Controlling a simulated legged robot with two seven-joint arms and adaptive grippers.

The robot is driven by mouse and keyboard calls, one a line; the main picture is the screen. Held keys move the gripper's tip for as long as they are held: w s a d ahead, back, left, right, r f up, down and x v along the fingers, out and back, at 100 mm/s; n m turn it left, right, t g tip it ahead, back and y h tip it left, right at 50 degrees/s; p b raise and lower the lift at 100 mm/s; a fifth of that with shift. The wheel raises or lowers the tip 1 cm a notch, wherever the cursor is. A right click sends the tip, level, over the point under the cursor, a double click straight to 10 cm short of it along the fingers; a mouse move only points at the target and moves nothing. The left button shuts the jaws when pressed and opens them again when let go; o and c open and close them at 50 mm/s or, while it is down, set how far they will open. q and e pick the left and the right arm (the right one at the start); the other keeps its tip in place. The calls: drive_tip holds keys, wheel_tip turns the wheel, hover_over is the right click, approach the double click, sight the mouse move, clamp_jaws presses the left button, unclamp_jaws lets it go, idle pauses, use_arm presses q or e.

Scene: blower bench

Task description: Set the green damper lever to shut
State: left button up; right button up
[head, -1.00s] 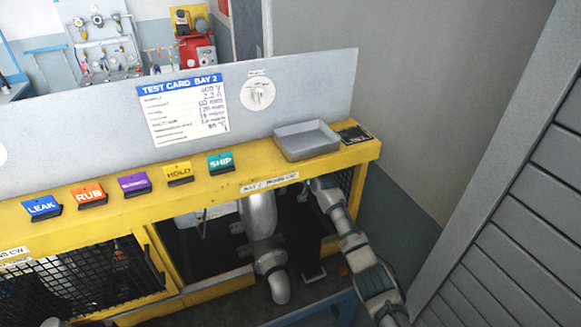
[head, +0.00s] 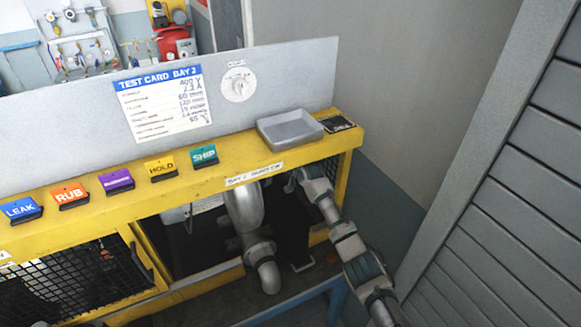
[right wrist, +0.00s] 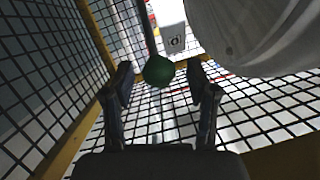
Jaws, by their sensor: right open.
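The green damper lever shows in the right wrist view as a round dark green knob (right wrist: 158,72) on a thin dark rod (right wrist: 149,32) that runs up from it. My right gripper (right wrist: 160,86) is open, with one finger on each side of the knob and visible gaps to both. The knob appears at or just beyond the fingertips. In the head view my right arm reaches under the yellow bench's front rail, and its gripper (head: 292,180) is partly hidden there. The lever cannot be made out in that view. My left gripper is out of view.
A large grey pipe (right wrist: 255,35) lies close on the right in the wrist view; it also shows under the bench (head: 243,205). Black wire mesh (right wrist: 45,85) with yellow framing surrounds the space. A grey tray (head: 290,129) and several coloured tags sit on the yellow bench top (head: 230,168).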

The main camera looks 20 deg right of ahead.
drive_tip(key=f+v, duration=0.3)
drive_tip(key=v, duration=1.2)
drive_tip(key=shift+s+d, duration=0.25)
drive_tip(key=shift+s, duration=0.45)
